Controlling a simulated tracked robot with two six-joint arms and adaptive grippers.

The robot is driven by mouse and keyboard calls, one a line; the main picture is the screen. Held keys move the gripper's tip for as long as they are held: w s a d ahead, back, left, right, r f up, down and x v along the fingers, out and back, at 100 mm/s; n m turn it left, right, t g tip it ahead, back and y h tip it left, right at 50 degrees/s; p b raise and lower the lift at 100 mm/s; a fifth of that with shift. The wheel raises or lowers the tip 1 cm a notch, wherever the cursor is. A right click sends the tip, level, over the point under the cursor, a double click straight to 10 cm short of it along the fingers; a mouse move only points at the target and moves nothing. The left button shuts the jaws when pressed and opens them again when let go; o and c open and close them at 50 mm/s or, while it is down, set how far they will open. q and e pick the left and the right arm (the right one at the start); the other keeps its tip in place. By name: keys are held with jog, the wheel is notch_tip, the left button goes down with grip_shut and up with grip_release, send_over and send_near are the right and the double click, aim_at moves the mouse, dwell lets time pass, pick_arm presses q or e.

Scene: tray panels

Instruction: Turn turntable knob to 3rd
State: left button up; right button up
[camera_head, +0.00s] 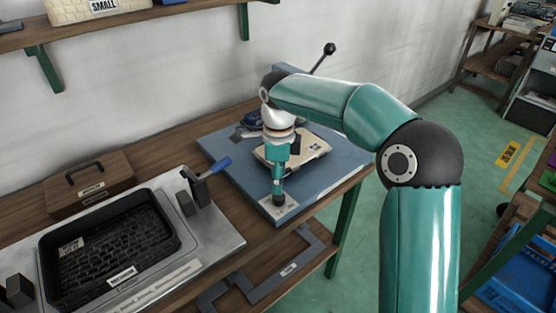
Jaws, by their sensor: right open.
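A blue panel (333,171) lies on the wooden bench and carries a beige device (310,158). A pale label plate (290,208) is at the panel's front corner. My right gripper (279,190) points straight down over this plate, open, with its tip at a small dark round piece. I cannot tell whether that piece is the knob or part of my gripper, nor whether they touch. Any knob marks are too small to read. My right arm hides part of the panel. My left gripper is not in view.
A metal panel with a black tray (41,252) and a blue-handled clamp (219,166) lies to the left. A brown case (89,187) stands behind it. A black-knobbed lever (329,49) rises behind my arm. A shelf (140,19) hangs above.

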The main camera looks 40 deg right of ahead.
notch_tip(320, 180, up, 6)
jog(key=shift+f, duration=0.15)
dwell(0.6)
